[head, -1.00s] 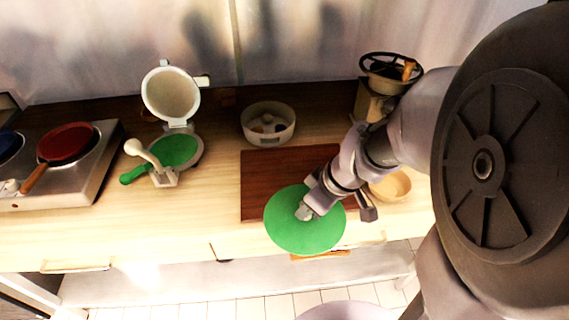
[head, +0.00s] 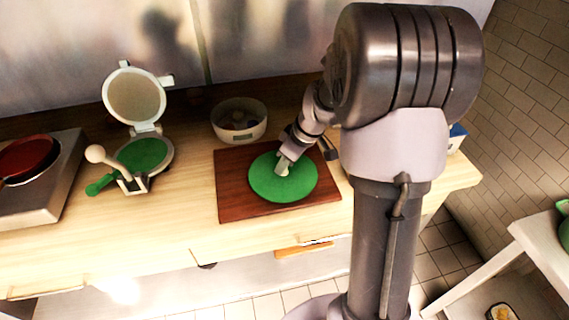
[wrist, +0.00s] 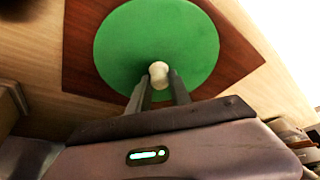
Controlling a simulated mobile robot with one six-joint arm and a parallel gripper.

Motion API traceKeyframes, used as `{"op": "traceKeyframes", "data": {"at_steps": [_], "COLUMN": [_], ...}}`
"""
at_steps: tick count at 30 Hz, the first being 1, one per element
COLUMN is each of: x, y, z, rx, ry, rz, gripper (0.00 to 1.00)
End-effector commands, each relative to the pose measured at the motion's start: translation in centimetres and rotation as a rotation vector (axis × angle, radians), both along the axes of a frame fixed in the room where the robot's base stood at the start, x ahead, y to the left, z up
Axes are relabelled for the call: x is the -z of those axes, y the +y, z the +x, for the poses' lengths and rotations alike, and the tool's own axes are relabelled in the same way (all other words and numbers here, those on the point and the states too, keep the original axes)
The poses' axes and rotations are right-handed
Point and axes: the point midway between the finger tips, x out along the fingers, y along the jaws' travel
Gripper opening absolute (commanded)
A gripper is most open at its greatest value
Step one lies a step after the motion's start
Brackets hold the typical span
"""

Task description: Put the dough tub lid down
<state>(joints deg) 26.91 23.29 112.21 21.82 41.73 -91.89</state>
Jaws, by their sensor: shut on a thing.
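The dough tub lid (head: 264,187) is a flat green disc with a pale knob in its middle. My gripper (head: 286,166) is shut on that knob. In the head view the lid lies over the dark red-brown board (head: 233,207) on the counter; I cannot tell whether it touches the board. In the wrist view the lid (wrist: 120,45) fills the upper middle, with the fingers of my gripper (wrist: 159,82) on both sides of the knob. The board (wrist: 82,35) shows around the lid.
A tortilla press (head: 143,153) with a raised round plate and a green lower disc stands left of the board. A whitish round bowl (head: 239,128) stands behind the board. A stove (head: 50,195) with a red pan (head: 27,157) is at far left. Bare counter lies in front.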

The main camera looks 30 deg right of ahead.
Motion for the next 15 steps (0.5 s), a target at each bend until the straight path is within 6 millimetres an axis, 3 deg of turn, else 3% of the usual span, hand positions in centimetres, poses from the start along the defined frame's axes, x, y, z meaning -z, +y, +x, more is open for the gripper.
{"op": "traceKeyframes", "data": {"at_steps": [4,5,8,15], "x": [0.42,0.41,0.29,0.27], "y": [0.01,0.02,0.01,0.02], "z": [0.00,-0.01,-0.02,-0.02], "rx": [0.000,0.000,0.000,0.000], "ry": [0.000,0.000,0.000,0.000], "rz": [0.000,0.000,0.000,0.000], "gripper": [0.00,0.26,0.46,0.46]}}
